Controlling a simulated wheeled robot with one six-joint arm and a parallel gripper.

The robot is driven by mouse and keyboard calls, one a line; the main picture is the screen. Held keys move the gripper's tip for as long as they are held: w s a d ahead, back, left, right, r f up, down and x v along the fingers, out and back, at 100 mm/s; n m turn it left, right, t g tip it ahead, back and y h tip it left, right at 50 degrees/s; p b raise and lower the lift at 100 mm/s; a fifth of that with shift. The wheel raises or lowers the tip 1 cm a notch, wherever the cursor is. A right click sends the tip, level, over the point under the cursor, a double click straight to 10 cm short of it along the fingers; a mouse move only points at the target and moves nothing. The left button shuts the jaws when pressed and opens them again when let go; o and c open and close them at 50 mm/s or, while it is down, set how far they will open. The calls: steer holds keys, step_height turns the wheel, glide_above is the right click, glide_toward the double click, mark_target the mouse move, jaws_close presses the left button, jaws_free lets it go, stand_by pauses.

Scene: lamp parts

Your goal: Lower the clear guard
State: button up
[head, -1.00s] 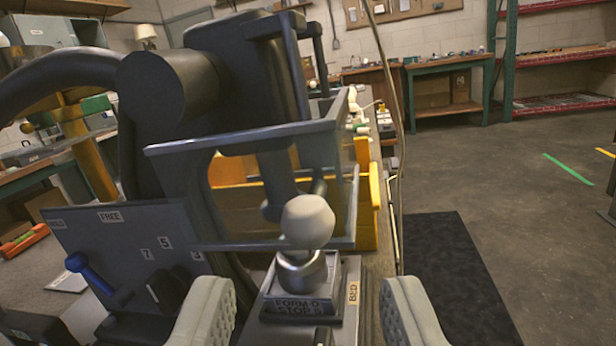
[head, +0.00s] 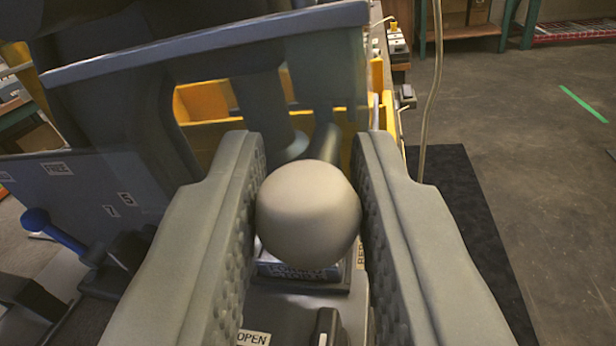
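The clear guard (head: 205,52) crosses the upper left of the head view as a blue-grey frame. Its top bar rises to the right, and its upper part runs near the picture's top. A round pale knob (head: 308,210) sits at the centre, with a dark stem directly behind it. My gripper (head: 308,200) has one finger at each side of the knob. Both pads appear to meet it, so the gripper looks shut on it. The fingers hide the guard's lower edge.
Yellow panels (head: 205,100) stand behind the guard. A blue-handled lever (head: 50,230) is at left on the machine. A plate labelled OPEN (head: 253,338) and a small black switch (head: 326,325) lie below the knob. A dark mat (head: 455,190) and clear floor are at right.

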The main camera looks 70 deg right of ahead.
jaws_close()
step_height(320, 180, down, 5)
steer(key=o, duration=0.6)
jaws_free()
steer(key=v, duration=1.7)
steer(key=shift+a, duration=0.2)
steer(key=shift+r, duration=0.15)
